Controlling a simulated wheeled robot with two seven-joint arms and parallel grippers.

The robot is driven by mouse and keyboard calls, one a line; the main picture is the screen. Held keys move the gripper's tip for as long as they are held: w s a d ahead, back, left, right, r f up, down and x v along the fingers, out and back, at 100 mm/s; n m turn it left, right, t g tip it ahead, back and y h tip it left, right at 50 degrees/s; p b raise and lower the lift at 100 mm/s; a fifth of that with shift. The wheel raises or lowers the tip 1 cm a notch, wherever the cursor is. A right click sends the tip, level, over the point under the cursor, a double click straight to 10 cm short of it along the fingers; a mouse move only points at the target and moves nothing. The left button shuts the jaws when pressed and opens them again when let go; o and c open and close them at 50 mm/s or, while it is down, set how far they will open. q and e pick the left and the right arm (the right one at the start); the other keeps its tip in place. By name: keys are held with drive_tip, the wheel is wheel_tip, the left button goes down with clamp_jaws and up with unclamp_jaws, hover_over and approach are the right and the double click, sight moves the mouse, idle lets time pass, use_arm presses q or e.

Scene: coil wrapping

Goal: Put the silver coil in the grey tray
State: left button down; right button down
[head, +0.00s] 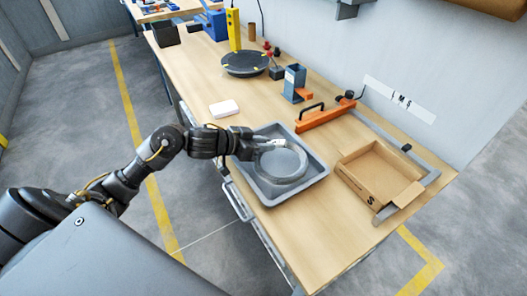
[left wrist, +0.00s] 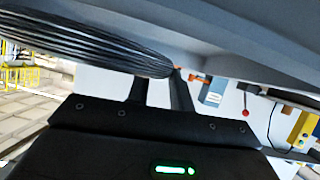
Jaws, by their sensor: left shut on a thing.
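The silver coil (head: 297,168) is a ring of grey wire within the outline of the grey tray (head: 318,173) in the head view. I cannot tell whether it rests on the tray floor or is held just above it. My left gripper (head: 272,143) reaches over the tray's far-left side and is shut on the coil's rim. In the left wrist view the coil's wound strands (left wrist: 85,42) run up to the fingertips (left wrist: 172,75). My right gripper is not in view.
An open cardboard box (head: 378,178) stands right of the tray. A white block (head: 224,108), a dark round turntable (head: 246,64) and a blue holder (head: 293,80) stand farther back. Bare wood lies in front of the tray.

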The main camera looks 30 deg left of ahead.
use_arm(q)
drive_tip(key=shift+w+a+f, duration=0.1)
drive_tip(key=shift+w+f, duration=0.1)
drive_tip(key=shift+f, duration=1.5)
drive_tip(key=shift+f, duration=0.1)
drive_tip(key=c, duration=1.2)
unclamp_jaws()
drive_tip(key=shift+c, duration=0.2)
drive_tip(key=shift+s, duration=0.1)
drive_tip(key=v, duration=1.2)
